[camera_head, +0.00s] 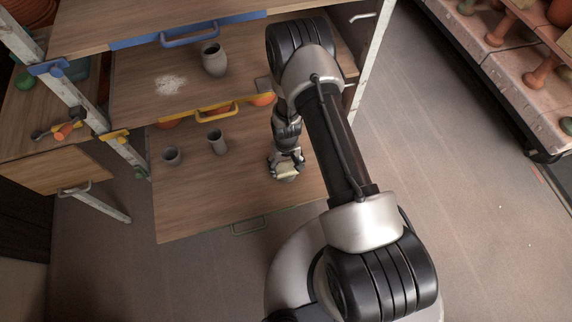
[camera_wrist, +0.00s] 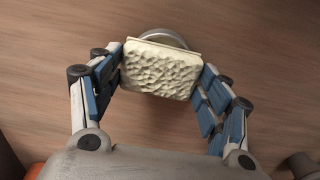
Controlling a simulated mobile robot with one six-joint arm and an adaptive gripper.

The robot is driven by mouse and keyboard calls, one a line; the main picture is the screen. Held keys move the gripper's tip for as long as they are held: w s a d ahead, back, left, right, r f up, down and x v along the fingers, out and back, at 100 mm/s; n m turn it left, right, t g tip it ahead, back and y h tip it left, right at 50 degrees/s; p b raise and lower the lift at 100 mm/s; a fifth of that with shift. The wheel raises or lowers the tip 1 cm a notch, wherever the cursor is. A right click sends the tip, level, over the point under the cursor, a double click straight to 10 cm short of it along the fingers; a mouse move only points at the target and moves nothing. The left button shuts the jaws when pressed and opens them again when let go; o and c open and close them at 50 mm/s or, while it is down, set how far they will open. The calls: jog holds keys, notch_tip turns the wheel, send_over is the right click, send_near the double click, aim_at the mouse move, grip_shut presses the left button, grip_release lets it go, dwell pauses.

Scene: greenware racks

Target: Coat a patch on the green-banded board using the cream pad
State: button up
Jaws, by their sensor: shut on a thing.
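The green-banded board (camera_head: 205,205) is the lowest pulled-out wooden board, with a green handle at its front edge. My gripper (camera_head: 286,163) is low over its right part, shut on the cream pad (camera_head: 288,172). In the wrist view the cream pad (camera_wrist: 160,72) has a dimpled face and sits between the blue finger pads of my gripper (camera_wrist: 160,80). A grey round rim (camera_wrist: 166,38) shows just beyond the pad; I cannot tell what it belongs to. Whether the pad touches the board is unclear. The visible board wood looks bare.
Two small grey pots, one squat (camera_head: 171,156) and one taller (camera_head: 217,142), stand on the green-banded board's back left. The yellow-banded board (camera_head: 140,100) above holds a grey jar (camera_head: 214,60) and a white powdery patch (camera_head: 170,85). A white rack post (camera_head: 372,65) stands right.

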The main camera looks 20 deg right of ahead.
jog(key=shift+r+p, duration=2.2)
jog(key=shift+r, duration=1.25)
jog(key=shift+w+r, duration=0.1)
jog(key=shift+r, duration=0.1)
notch_tip(320, 180, up, 15)
jog(key=w, duration=0.2)
notch_tip(320, 180, up, 13)
send_over(286, 166)
jog(key=s, duration=0.2)
jog(key=shift+s+a, duration=0.1)
